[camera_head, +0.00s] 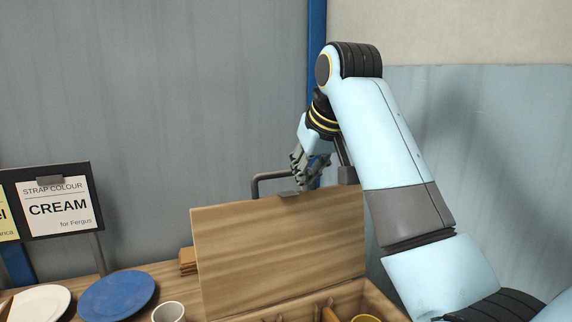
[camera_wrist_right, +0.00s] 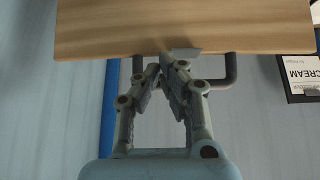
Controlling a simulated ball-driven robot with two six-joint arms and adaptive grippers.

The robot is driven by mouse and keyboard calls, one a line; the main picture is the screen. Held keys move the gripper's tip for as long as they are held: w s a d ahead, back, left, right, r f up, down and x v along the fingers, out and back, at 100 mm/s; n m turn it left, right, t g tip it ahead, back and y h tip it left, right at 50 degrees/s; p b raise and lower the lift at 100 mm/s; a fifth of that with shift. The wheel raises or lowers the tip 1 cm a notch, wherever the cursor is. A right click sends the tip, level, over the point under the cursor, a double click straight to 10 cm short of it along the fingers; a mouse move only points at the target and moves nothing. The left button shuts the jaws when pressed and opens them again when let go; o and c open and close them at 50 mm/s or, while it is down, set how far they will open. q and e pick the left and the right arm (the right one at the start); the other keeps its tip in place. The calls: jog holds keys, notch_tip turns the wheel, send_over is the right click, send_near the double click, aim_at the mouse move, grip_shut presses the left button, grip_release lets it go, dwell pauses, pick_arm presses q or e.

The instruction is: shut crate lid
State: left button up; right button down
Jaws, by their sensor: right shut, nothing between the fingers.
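The wooden crate lid (camera_head: 280,245) stands raised, close to upright, in the head view. The crate (camera_head: 375,303) is below it at the bottom edge, with its inside partly showing. The lid also fills the top of the right wrist view (camera_wrist_right: 180,25). My right gripper (camera_head: 300,180) is at the lid's upper edge, on the far side near its right part. In the right wrist view my right gripper (camera_wrist_right: 165,65) has its fingertips together and empty, close to the lid edge and a small metal tab. I cannot tell whether they touch. My left gripper is not in view.
A blue plate (camera_head: 117,295), a white plate (camera_head: 40,302) and a white cup (camera_head: 168,312) are left of the crate. A sign reading CREAM (camera_head: 58,207) stands behind the plates.

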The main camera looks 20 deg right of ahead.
jog(key=shift+t, duration=0.3)
jog(key=w+r, duration=0.1)
jog(key=r, duration=0.2)
jog(key=w+a+r, duration=0.1)
jog(key=r, duration=0.2)
jog(key=w+r, duration=0.1)
jog(key=r, duration=0.2)
jog(key=shift+w+a, duration=0.3)
jog(key=shift+w, duration=0.2)
jog(key=p+x, duration=0.3)
jog(key=x, duration=0.7)
jog(key=s+p, duration=0.1)
jog(key=s, duration=0.1)
jog(key=s+p, duration=0.1)
jog(key=s, duration=0.1)
jog(key=shift+s+a+r, duration=0.1)
jog(key=shift+a+r, duration=0.05)
jog(key=shift+r, duration=0.05)
